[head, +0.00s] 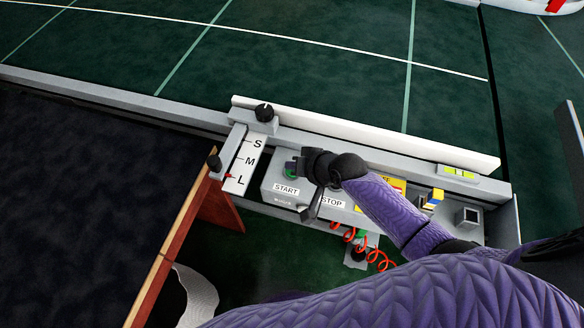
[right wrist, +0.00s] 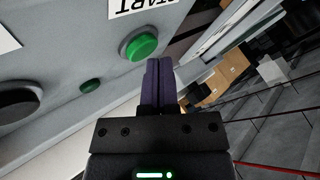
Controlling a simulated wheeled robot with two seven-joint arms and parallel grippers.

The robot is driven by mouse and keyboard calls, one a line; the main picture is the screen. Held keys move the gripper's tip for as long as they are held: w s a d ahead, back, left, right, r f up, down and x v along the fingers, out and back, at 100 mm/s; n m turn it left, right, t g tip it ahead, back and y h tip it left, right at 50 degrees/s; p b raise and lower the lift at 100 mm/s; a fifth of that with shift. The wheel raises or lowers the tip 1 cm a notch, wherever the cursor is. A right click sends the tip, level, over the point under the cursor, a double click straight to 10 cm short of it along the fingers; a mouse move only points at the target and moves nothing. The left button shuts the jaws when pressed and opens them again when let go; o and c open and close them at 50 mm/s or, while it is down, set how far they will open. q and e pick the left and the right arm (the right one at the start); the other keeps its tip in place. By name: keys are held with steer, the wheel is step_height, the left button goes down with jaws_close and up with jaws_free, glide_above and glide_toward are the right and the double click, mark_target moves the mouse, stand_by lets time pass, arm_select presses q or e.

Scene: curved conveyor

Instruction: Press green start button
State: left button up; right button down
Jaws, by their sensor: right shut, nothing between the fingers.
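The green start button (right wrist: 140,46) stands out from a grey control box near the top middle of the right wrist view. Its START label (head: 286,189) is on the box in the head view, where the button (head: 291,169) is partly covered by my right gripper. My right gripper (right wrist: 159,68) is shut and empty, its fingers together. In the right wrist view its fingertips appear just to the right of and below the button; I cannot tell whether they touch it. In the head view the right gripper (head: 303,163) is over the box near START. My left gripper is not in view.
A STOP label (head: 331,202) is on the box beside START, partly behind my arm. An S-M-L scale (head: 243,163) with a black knob (head: 264,112) stands to the left. A red coiled cable (head: 380,262) hangs below. A small yellow-and-blue block (head: 433,199) lies on the right.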

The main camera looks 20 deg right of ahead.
steer(key=shift+f, duration=0.55)
stand_by(0.5)
steer(key=shift+r, duration=0.15)
steer(key=shift+r+p, duration=0.65)
steer(key=shift+r, duration=0.1)
step_height(320, 180, up, 5)
steer(key=p, duration=0.5)
steer(key=shift+r, duration=0.1)
stand_by(0.5)
